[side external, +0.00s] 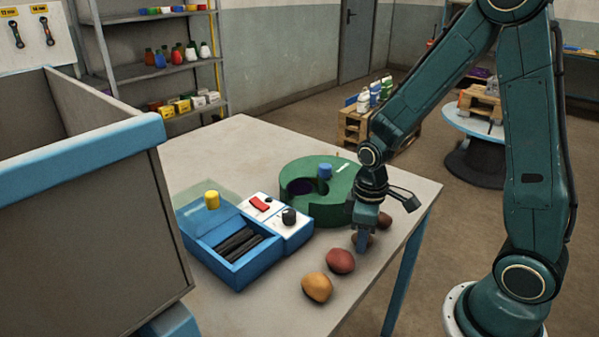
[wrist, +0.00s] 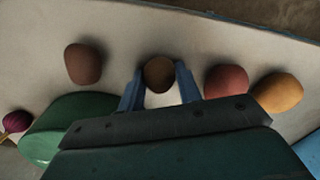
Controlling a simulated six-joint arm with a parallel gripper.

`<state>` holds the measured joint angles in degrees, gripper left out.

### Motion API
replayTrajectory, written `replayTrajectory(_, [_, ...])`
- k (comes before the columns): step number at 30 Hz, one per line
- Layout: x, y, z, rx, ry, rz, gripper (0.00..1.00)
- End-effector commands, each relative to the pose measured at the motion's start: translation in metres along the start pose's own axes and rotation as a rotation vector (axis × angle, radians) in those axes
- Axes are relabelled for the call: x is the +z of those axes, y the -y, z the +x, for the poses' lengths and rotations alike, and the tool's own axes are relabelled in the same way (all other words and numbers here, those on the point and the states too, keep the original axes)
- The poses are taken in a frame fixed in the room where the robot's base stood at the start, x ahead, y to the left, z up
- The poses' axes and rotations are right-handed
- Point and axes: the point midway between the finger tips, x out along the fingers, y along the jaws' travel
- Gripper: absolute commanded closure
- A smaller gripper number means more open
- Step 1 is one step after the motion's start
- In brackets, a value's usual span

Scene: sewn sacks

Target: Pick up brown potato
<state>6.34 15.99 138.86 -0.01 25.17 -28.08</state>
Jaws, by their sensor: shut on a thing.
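My gripper (side external: 361,244) points down at the table near its right edge. In the wrist view, the two blue fingers of my gripper (wrist: 160,72) are shut on a brown potato (wrist: 159,74), one on each side. In the side view that potato (side external: 369,241) is partly hidden behind the fingers, low at table level; I cannot tell whether it touches the table. A second, slightly redder brown potato (wrist: 83,64) lies apart to the left in the wrist view, and behind my gripper in the side view (side external: 384,220).
A red potato (side external: 340,261) and an orange-yellow potato (side external: 317,287) lie in front of my gripper. A green round block (side external: 325,205) stands close behind left. A blue box (side external: 235,262) with a white control panel (side external: 275,222) sits further left. The table's right edge (side external: 425,215) is near.

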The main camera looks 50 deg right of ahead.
Motion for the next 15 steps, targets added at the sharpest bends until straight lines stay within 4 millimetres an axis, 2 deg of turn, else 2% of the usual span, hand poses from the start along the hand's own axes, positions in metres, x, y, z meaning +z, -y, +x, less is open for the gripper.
replayTrajectory(8, [-0.001,0.000,-0.008,0.001,-0.003,0.000,0.88])
replayTrajectory(15, [-0.001,0.000,-0.031,0.003,-0.005,0.000,0.88])
